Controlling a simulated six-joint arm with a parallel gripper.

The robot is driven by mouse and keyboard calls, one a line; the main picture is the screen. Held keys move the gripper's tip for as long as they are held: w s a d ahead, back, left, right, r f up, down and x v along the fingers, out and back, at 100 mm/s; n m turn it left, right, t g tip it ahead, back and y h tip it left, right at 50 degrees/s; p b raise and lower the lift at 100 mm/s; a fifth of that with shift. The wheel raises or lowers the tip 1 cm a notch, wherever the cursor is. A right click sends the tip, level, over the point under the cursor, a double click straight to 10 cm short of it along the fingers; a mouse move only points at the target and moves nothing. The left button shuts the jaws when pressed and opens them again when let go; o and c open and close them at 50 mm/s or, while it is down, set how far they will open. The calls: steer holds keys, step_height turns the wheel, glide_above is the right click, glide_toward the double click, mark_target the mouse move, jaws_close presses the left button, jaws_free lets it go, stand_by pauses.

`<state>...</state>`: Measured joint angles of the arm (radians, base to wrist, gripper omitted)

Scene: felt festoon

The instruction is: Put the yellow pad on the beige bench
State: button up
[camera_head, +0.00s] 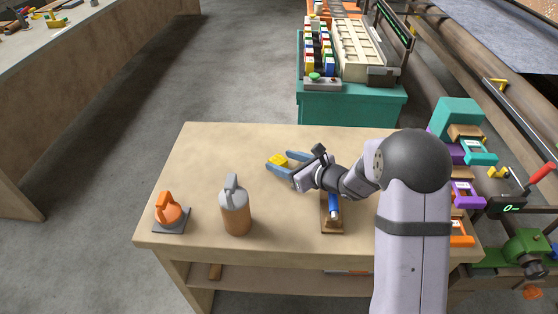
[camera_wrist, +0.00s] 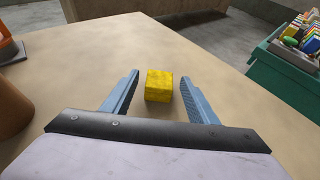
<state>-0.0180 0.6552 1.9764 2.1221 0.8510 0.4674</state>
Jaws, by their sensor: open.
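The yellow pad (camera_head: 278,160) is a small yellow block on the beige bench (camera_head: 215,150). In the wrist view the yellow pad (camera_wrist: 159,86) lies on the bench top (camera_wrist: 150,50), between the two blue fingers and near their tips. My gripper (camera_head: 279,165) is open around the pad, with a gap visible on each side in the wrist view (camera_wrist: 158,90). The pad's far side is hidden.
An orange-handled object (camera_head: 168,211) on a dark plate and a grey-topped brown container (camera_head: 236,208) stand on the bench's left front. A blue item on a brown block (camera_head: 333,222) lies below my arm. A teal cabinet (camera_head: 350,103) stands behind. The bench's back left is clear.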

steer(key=shift+v, duration=2.3)
